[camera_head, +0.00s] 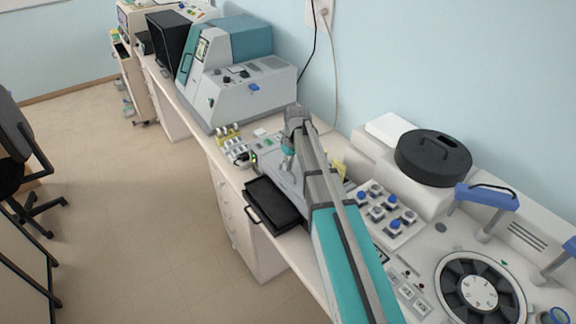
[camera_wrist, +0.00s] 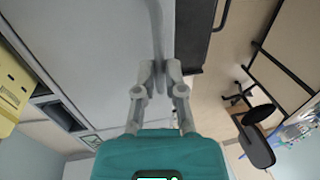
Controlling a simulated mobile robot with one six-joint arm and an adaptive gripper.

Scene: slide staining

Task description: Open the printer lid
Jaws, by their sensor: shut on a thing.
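The printer (camera_head: 297,183) is a low grey box on the bench, partly hidden behind my arm. A black tray (camera_head: 272,203) sticks out at its front, and the tray also shows at the top of the wrist view (camera_wrist: 196,30). The printer lid (camera_wrist: 95,60) is a flat grey panel filling the upper left of the wrist view. A thin grey raised strip (camera_wrist: 157,28) runs along it to my fingertips. My gripper (camera_wrist: 166,68) is shut on the lid at this strip. In the head view my gripper (camera_head: 287,163) is above the printer; its exact contact is hidden there.
A large grey and teal machine (camera_head: 240,85) stands farther along the bench. Small bottles (camera_head: 230,138) stand just left of the printer. A round stainer (camera_head: 480,287) and a black round lid (camera_head: 433,157) are on the right. The floor in front is clear; a chair (camera_head: 22,160) is far left.

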